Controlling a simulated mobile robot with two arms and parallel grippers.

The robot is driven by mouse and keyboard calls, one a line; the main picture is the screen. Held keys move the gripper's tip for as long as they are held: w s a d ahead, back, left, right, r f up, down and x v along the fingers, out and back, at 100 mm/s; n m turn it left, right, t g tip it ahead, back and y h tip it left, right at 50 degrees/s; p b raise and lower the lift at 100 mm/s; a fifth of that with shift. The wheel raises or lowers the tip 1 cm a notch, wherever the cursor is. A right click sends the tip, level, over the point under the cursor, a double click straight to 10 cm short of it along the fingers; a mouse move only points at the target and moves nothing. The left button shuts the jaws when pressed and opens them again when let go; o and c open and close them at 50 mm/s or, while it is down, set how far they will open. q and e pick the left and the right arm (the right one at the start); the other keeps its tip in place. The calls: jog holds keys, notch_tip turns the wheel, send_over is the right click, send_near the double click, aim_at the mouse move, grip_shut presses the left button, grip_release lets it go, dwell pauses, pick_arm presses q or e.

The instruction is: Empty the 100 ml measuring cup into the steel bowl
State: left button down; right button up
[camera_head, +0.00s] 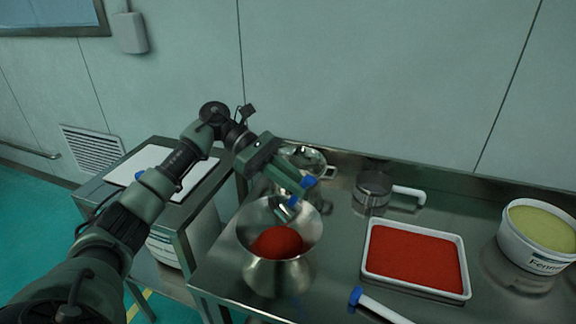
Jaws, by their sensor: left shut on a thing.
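The steel bowl (254,264) stands near the front left of the steel table, with a mound of red powder inside. My left gripper (297,198) is above the bowl's back right rim, its blue-tipped fingers pointing down. It is shut on a small shiny metal piece (288,209), which seems to be the measuring cup. The fingers hide much of it, and its marking cannot be read. It looks tilted over the bowl's opening; I cannot tell whether powder is left in it. My right gripper does not show.
A white tray (465,262) of red powder lies right of the bowl. Behind are a steel vessel (318,158) and a clear-walled cup with a white handle (408,191). A white tub (520,252) stands right. A blue-ended white bar (380,308) lies in front.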

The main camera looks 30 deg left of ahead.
pick_arm(q)
jog(key=s+d+f+m+t+y+p, duration=0.1)
jog(key=d+f+y+p, duration=0.5)
jog(key=y, duration=0.6)
jog(key=shift+s+d+f+m+t+y+p, duration=0.2)
jog(key=shift+d+m+t+y+p, duration=0.15)
jog(key=shift+d, duration=0.45)
